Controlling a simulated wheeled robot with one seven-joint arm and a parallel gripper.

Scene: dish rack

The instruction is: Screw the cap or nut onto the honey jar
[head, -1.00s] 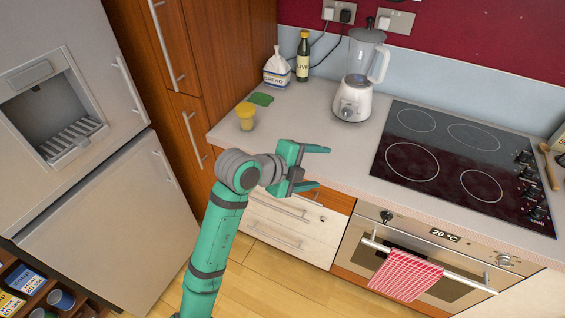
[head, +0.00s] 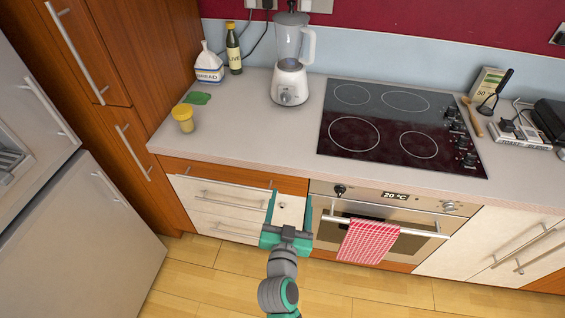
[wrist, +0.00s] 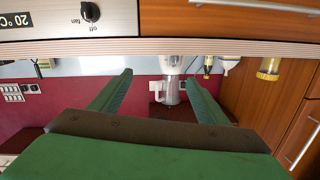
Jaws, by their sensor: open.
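The honey jar (head: 184,126) is a small amber jar that stands upright near the left front of the counter. A yellow cap (head: 182,112) sits on its top; I cannot tell whether it is screwed down. In the wrist view, which is upside down, the jar (wrist: 270,66) shows at the upper right. My gripper (head: 290,200) is open and empty, in front of the drawers and to the right of the jar, apart from it. Its two green fingers (wrist: 160,78) point toward the counter in the wrist view.
A green flat piece (head: 196,98) lies behind the jar. The hob (head: 400,125) is right. The counter (head: 240,130) between jar and hob is clear.

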